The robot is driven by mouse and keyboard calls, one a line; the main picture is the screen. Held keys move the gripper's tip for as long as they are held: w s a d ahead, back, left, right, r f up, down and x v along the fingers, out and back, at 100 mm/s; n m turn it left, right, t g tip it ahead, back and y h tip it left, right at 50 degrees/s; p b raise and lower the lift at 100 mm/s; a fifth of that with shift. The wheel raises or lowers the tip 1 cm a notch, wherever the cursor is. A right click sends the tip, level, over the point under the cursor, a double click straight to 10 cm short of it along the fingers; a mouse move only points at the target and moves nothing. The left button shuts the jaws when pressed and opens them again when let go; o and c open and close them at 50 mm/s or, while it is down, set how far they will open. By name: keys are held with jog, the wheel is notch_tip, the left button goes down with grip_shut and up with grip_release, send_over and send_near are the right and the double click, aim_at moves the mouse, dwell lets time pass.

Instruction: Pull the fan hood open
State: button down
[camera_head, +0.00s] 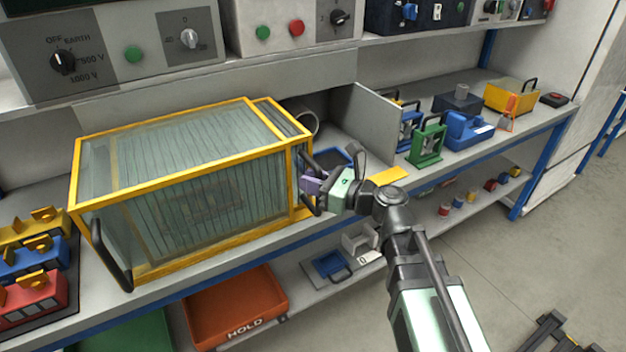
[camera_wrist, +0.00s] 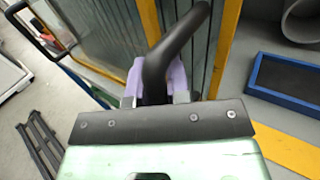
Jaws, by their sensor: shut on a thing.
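The fan hood (camera_head: 190,165) is a long box of clear ribbed panels in a yellow frame, on the bench at left centre. A narrow second yellow-framed section (camera_head: 285,118) shows at its right end. My gripper (camera_head: 313,184) is at that right end, shut on a black bar handle (camera_wrist: 176,48). In the wrist view the handle rises between the purple fingertips (camera_wrist: 157,82), with the hood's yellow frame (camera_wrist: 228,40) just behind it. Part of the handle is hidden by the fingers. Another black handle (camera_head: 108,255) is on the hood's left end.
Right of the hood stand a grey pipe (camera_head: 303,118), a blue-rimmed dark tray (camera_head: 330,158) and a grey upright panel (camera_head: 370,120). Coloured blocks (camera_head: 35,290) stand close to the hood's left end. A red HOLD bin (camera_head: 235,305) is on the shelf below. Open floor is at right.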

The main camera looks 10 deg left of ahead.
dwell(0.3)
jog(key=c, duration=1.1)
grip_release()
jog(key=v, duration=1.1)
jog(key=shift+a, duration=0.1)
